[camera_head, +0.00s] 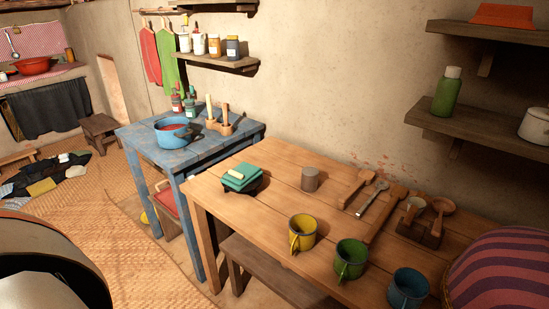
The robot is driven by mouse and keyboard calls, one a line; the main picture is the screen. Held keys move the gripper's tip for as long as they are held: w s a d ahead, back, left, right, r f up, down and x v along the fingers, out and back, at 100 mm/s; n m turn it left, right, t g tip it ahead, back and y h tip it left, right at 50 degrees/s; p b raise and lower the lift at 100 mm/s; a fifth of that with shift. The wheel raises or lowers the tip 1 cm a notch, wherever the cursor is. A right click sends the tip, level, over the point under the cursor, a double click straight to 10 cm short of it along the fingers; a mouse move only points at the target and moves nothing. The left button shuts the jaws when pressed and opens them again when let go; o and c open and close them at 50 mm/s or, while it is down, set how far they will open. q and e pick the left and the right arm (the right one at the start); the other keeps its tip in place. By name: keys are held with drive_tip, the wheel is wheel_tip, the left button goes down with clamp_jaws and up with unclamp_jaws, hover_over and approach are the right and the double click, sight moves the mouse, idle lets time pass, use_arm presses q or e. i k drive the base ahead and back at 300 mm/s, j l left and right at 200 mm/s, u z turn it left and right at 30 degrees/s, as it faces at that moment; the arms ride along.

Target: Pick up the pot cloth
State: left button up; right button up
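A folded green cloth (242,174) lies near the left end of the wooden table, with a small cream-coloured piece on top. It rests on a dark round object (246,190) that it mostly covers. A red cloth or garment (144,53) and a green one (172,60) hang from a rail on the back wall. I cannot tell for certain which of these is the pot cloth; the folded one is closest. Neither of my grippers shows in the head view.
The wooden table (275,197) also holds yellow (302,234), green (350,260) and blue (407,290) mugs, a grey-brown cup (310,179) and several utensils. A blue table (205,147) with a blue pot (172,133) adjoins it. A bench (262,267) stands at its front.

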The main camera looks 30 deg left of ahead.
sight(238, 177)
drive_tip(key=u, duration=1.25)
drive_tip(key=z, duration=0.9)
drive_tip(key=j+z, duration=0.55)
drive_tip(key=z, duration=0.15)
drive_tip(key=j+z, duration=0.3)
drive_tip(key=k+j+z, duration=0.2)
drive_tip(key=j+z, duration=0.15)
drive_tip(key=j, duration=0.25)
drive_tip(key=k+j+z, duration=0.2)
drive_tip(key=k+j, duration=0.1)
drive_tip(key=j, duration=0.25)
drive_tip(key=k+j+z, duration=0.1)
drive_tip(key=j, duration=0.25)
drive_tip(key=k+j, duration=0.15)
drive_tip(key=j, duration=0.15)
